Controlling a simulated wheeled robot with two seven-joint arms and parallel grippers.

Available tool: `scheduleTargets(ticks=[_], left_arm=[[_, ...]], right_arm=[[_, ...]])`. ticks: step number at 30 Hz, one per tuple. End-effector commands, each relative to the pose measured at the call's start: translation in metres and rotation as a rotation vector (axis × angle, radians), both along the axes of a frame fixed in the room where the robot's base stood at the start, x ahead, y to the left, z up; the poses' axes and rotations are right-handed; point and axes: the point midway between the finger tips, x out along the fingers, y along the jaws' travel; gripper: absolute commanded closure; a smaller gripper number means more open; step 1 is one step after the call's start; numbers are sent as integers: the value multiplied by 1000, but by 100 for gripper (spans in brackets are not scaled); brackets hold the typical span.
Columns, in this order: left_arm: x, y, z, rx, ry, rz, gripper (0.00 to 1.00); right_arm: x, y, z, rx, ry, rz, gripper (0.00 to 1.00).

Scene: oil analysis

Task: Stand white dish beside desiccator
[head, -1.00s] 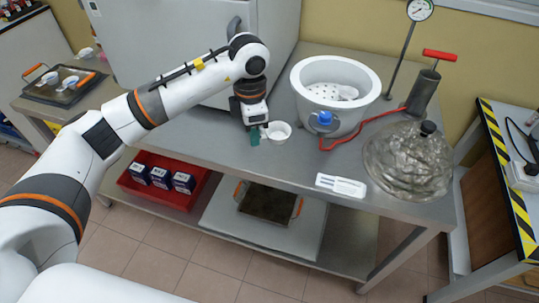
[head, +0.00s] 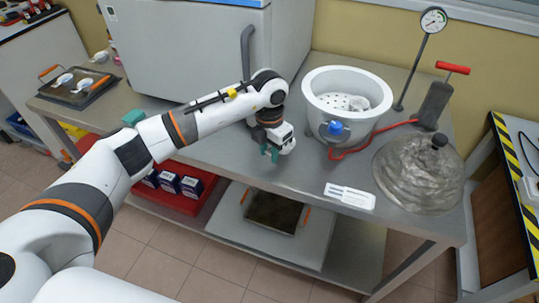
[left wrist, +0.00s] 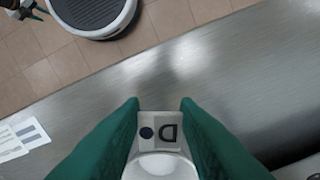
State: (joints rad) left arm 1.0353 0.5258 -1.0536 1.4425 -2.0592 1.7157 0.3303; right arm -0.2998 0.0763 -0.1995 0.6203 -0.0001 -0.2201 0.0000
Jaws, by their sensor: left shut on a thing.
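The white dish (left wrist: 160,166) shows at the bottom of the left wrist view, with a flat tab marked "D" and a dark dot. The green fingers of my left gripper (left wrist: 160,108) are shut on this tab. In the head view my left gripper (head: 271,153) is low over the steel table, left of the desiccator, and hides most or all of the dish. I cannot tell whether the dish touches the table. The desiccator (head: 322,112) is a white open bowl with a perforated plate and a white dish (head: 357,103) inside. Part of my right gripper (left wrist: 25,9) seems to show in the left wrist view.
The desiccator lid (head: 420,178) lies at the table's right. A label card (head: 349,196) lies near the front edge. A red hose (head: 350,153) runs to a hand pump (head: 433,105). A grey cabinet (head: 190,55) stands behind. The table front is clear around my gripper.

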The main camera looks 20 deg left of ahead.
Motion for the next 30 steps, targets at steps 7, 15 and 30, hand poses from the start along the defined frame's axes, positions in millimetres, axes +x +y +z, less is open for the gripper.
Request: scheduleTargets(ticks=[7, 15, 30], left_arm=[[0, 0, -27, 0, 0, -1, 94], [0, 0, -30, 0, 1, -1, 94], [0, 0, -26, 0, 1, -1, 50]], right_arm=[[0, -3, 4, -3, 0, 2, 64], [0, -4, 0, -4, 0, 3, 64], [0, -4, 3, -4, 0, 3, 64]])
